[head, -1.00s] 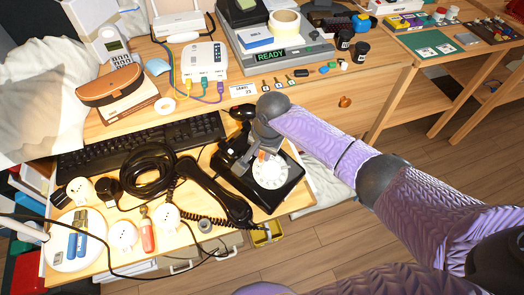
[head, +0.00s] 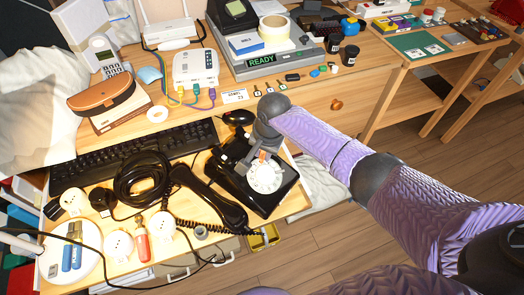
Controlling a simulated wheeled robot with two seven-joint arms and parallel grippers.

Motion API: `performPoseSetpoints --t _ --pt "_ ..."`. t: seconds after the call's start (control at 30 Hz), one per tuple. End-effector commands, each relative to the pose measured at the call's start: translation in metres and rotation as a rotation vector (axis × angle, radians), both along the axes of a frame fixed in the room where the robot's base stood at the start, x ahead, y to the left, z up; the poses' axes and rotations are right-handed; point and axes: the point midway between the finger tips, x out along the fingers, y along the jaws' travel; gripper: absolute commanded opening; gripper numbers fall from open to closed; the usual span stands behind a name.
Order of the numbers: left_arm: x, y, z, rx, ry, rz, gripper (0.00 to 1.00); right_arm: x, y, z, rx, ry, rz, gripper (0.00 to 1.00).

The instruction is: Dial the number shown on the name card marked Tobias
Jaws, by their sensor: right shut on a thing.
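A black rotary phone with a white dial (head: 264,177) stands near the drawer-desk's front right corner. Its black handset (head: 212,198) lies off the phone, to its left, with a coiled cord. My right gripper (head: 262,157) reaches down over the phone at the dial's upper edge. It is shut on a small orange piece, mostly hidden by the fingers; whether this piece touches the dial I cannot tell. A white card (head: 235,96) lies on the desk behind the phone; its writing is too small to read. My left gripper is not in view.
A black keyboard (head: 130,157) and coiled black cable (head: 142,177) lie left of the phone. A white plate (head: 70,262) with blue sticks, and white plugs, are at front left. A cordless phone (head: 106,58), white router (head: 195,68) and READY device (head: 262,60) stand behind.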

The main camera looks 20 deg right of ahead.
Motion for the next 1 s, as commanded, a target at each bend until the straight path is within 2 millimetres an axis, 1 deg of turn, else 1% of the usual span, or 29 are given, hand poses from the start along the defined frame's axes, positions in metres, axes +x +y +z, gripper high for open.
performPoseSetpoints --t 0.17,0.33,0.67,0.9,1.0 --pt "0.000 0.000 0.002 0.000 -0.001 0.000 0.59 0.000 -0.003 0.000 -0.001 0.001 -0.001 0.00" --pt "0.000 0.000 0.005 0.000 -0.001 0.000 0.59 -0.001 -0.011 -0.002 0.000 0.001 -0.002 0.00" --pt "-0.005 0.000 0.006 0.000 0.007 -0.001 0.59 -0.002 -0.013 -0.003 -0.001 0.001 0.000 0.00" --pt "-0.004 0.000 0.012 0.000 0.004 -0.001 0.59 -0.006 -0.022 -0.006 -0.001 0.001 -0.001 0.00" --pt "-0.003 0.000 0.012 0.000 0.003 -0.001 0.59 -0.006 -0.023 -0.008 -0.001 0.000 0.000 0.00"
